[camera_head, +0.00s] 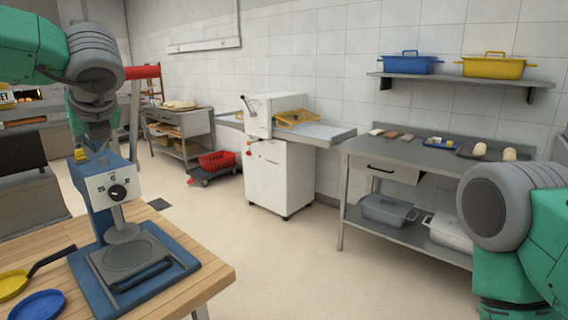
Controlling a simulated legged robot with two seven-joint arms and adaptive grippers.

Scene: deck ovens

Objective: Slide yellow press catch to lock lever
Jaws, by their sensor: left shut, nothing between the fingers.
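A blue press (88,201) stands on the wooden table at the lower left. It has a white dial panel (113,187) with a black knob, and a round grey plate on a blue base. Its red lever (142,72) is raised, with the bar across the top and the post running down behind my left arm. A small yellow catch (80,154) shows at the upper left of the press head. My left gripper (99,148) is shut and empty, pointing down just above the press head, close to the right of the catch. It partly hides the press top. My right gripper is out of view.
A yellow pan (13,283) and a blue pan (38,305) lie on the table left of the press. A white machine (280,178) and a steel bench (410,150) stand along the wall. My right arm fills the lower right.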

